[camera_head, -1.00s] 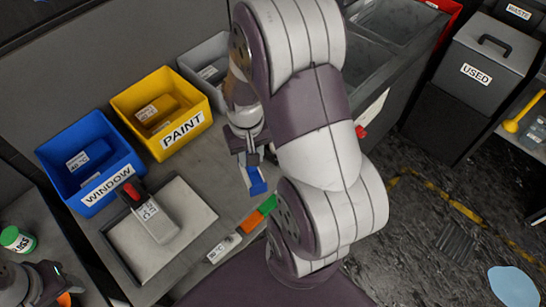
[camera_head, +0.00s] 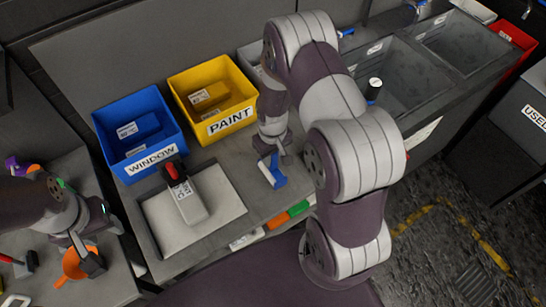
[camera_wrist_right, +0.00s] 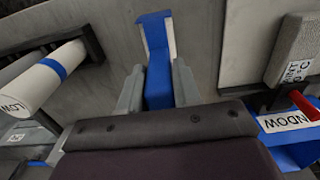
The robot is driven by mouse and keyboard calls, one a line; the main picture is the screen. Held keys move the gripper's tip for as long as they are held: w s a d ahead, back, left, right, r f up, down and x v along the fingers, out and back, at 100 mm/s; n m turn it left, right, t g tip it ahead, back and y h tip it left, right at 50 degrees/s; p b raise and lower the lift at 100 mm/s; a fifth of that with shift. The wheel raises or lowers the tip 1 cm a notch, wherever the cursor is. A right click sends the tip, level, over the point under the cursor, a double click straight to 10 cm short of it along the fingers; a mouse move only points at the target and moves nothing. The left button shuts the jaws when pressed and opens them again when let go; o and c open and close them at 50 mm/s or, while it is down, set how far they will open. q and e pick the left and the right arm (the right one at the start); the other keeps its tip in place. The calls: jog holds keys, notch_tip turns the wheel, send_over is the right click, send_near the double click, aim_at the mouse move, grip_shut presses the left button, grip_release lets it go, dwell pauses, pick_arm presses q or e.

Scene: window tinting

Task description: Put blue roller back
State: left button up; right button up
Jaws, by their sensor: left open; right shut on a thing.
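My right gripper (camera_head: 272,157) is shut on a blue tool (camera_head: 272,174), above the grey worktop behind the coloured strips. In the right wrist view the tool (camera_wrist_right: 157,60) is an angled blue piece with a white edge, between the fingers of the gripper (camera_wrist_right: 157,90). I cannot tell whether it is a roller. A white cylinder with a blue band (camera_wrist_right: 45,76) lies apart from the gripper at left in that view. My left gripper (camera_head: 103,243) is open at the lower left, close to an orange item (camera_head: 78,263); contact is unclear.
A blue WINDOW box (camera_head: 140,135) and a yellow PAINT box (camera_head: 213,95) stand at the back. A tray (camera_head: 225,195) holds a grey device with a red top (camera_head: 185,195). Orange (camera_head: 277,220) and green (camera_head: 298,208) strips line the front edge. Sinks (camera_head: 455,45) are at right.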

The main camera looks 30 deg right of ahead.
jog(key=shift+s+a+f+p, duration=0.1)
jog(key=shift+f+p, duration=0.05)
jog(key=shift+f, duration=0.45)
jog(key=shift+s+f+p, duration=0.1)
jog(key=shift+f+p, duration=0.05)
jog(key=shift+f, duration=0.4)
jog(key=shift+w+d+f, duration=0.2)
jog(key=shift+d+f, duration=0.05)
jog(key=shift+f, duration=0.2)
jog(key=o, duration=0.9)
jog(key=shift+s+a, duration=0.1)
jog(key=shift+a, duration=0.05)
pick_arm(q)
jog(key=shift+s+r, duration=0.1)
jog(key=shift+r, duration=0.35)
pick_arm(e)
jog(key=shift+o, duration=0.2)
jog(key=shift+r, duration=0.2)
